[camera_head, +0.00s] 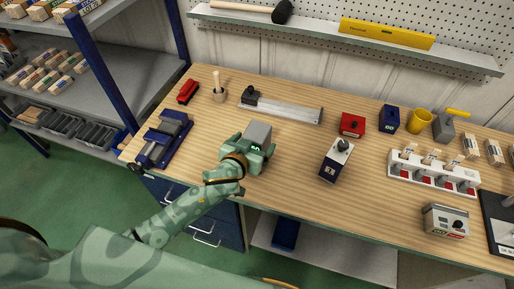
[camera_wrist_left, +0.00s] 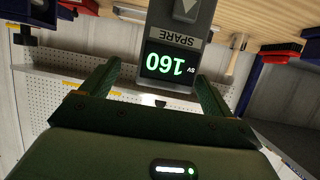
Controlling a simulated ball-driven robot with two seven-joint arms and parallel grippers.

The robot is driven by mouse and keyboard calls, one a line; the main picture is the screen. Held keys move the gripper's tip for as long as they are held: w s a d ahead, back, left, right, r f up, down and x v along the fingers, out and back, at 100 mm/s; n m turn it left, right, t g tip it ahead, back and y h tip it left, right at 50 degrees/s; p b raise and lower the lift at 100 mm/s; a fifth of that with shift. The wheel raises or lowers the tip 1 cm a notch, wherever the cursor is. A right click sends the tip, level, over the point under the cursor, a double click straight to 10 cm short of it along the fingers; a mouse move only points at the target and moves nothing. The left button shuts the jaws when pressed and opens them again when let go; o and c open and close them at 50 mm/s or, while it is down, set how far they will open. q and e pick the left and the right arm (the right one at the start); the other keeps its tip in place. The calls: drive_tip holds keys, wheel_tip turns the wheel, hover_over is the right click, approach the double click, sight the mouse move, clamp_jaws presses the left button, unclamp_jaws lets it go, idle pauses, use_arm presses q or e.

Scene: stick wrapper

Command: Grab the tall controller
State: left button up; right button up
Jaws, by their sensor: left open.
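A grey upright controller (camera_head: 259,131) stands on the wooden bench, left of the bench's middle. In the left wrist view the controller (camera_wrist_left: 178,48) appears upside down, with a "SPARE" label and a lit green "160" display. My left gripper (camera_head: 250,153) is open in front of it, on the bench's near side. In the left wrist view the two fingers reach toward the controller's left and right sides, with gaps visible. Contact with it cannot be made out. My right gripper is out of view.
A dark blue and white box (camera_head: 336,161) with a knob stands to the right, and a grey box (camera_head: 445,220) farther right. A blue vise (camera_head: 163,139) is on the left. Behind are a metal rail (camera_head: 285,107) and a red box (camera_head: 352,125). Bare wood lies between.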

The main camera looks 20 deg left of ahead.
use_arm(q)
drive_tip(key=x, duration=0.5)
drive_tip(key=shift+w+a+f, duration=0.1)
drive_tip(key=shift+a+f, duration=0.1)
drive_tip(key=shift+a, duration=0.15)
drive_tip(key=c, duration=1.5)
drive_tip(key=shift+r, duration=0.1)
drive_tip(key=shift+c, duration=1.1)
drive_tip(key=shift+r, duration=0.1)
